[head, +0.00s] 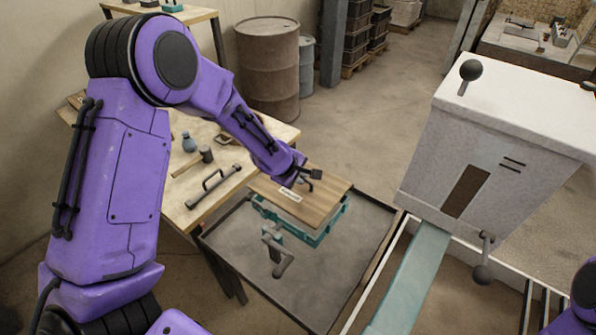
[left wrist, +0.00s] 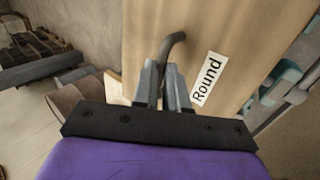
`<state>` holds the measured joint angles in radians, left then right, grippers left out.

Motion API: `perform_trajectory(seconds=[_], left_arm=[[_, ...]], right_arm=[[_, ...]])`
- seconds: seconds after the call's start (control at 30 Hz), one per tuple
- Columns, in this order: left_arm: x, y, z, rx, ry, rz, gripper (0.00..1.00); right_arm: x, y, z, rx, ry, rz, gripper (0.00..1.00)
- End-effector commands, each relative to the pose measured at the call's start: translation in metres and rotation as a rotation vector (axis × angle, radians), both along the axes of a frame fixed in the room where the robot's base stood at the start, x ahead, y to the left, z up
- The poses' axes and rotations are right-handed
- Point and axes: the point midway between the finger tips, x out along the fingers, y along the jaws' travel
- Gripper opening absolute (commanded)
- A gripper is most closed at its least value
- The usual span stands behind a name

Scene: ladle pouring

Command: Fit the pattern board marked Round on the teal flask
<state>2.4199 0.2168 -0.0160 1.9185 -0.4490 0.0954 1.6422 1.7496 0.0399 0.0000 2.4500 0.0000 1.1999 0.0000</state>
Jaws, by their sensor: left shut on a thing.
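The wooden pattern board (head: 328,196) with a white label is held flat over the teal flask (head: 328,232). In the left wrist view the label on the board (left wrist: 240,40) reads "Round". My left gripper (head: 308,178) is shut on the board's dark bent handle (left wrist: 172,45); its two fingers (left wrist: 163,88) show on either side of the handle's foot. Whether the board touches the flask I cannot tell. My right gripper is out of view.
The flask stands over a dark shallow tray (head: 350,285), with a grey crank (head: 280,258) in front. A white box with ball-ended levers (head: 500,140) stands at right.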

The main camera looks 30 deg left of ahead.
Motion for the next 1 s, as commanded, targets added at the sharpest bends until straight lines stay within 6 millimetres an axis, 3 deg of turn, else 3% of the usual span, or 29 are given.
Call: perform_trajectory(seconds=[1.0], left_arm=[[-0.007, -0.003, 0.001, 0.000, -0.002, -0.001, 0.00]], right_arm=[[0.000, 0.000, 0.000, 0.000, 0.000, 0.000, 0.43]])
